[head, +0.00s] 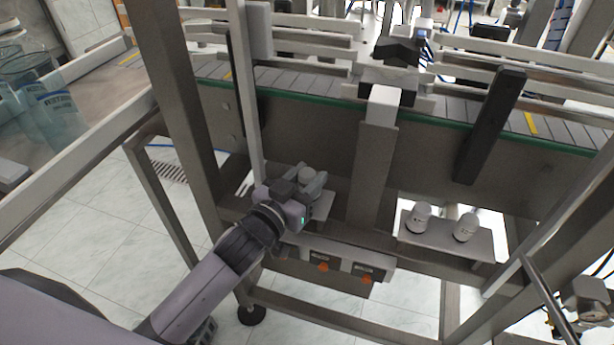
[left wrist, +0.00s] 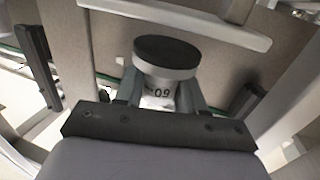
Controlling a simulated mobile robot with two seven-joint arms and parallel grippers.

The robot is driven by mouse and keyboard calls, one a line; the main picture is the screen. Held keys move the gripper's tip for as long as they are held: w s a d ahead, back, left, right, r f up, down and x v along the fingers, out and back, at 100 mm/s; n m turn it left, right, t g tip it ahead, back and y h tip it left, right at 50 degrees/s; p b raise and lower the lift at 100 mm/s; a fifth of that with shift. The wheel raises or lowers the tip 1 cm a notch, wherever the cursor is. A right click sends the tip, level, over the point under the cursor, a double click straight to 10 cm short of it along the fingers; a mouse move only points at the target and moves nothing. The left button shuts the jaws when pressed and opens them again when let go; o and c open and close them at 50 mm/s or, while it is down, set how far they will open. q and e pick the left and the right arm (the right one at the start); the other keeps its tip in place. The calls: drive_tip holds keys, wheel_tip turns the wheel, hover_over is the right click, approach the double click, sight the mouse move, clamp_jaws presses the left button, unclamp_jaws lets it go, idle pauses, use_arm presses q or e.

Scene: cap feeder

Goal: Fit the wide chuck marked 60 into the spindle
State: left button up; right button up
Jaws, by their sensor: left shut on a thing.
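My left gripper (head: 310,182) is shut on a wide chuck, beside a light plate on the frame below the conveyor. In the head view the chuck (head: 308,174) is small and partly hidden by the gripper. I cannot tell whether it touches the plate. I cannot clearly make out the spindle. My right gripper is not in view.
Two other white chucks, a left one (head: 420,217) and a right one (head: 465,228), stand on a grey shelf (head: 446,240). A conveyor (head: 300,83) runs behind. A metal post (head: 372,175) stands right of my gripper, and a thin upright (head: 243,90) stands left of it.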

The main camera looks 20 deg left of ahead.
use_arm(q)
drive_tip(key=shift+r+p, duration=0.4)
drive_tip(key=shift+r, duration=0.15)
drive_tip(key=shift+s+r+p, duration=0.15)
drive_tip(key=shift+s+p, duration=0.3)
drive_tip(key=shift+s, duration=0.3)
drive_tip(key=s+r+p, duration=0.1)
drive_tip(key=s+p, duration=0.2)
drive_tip(key=s, duration=0.5)
drive_tip(key=shift+s+a+r+p, duration=0.2)
drive_tip(key=shift+s+r+p, duration=0.05)
drive_tip(key=shift+r+p, duration=0.1)
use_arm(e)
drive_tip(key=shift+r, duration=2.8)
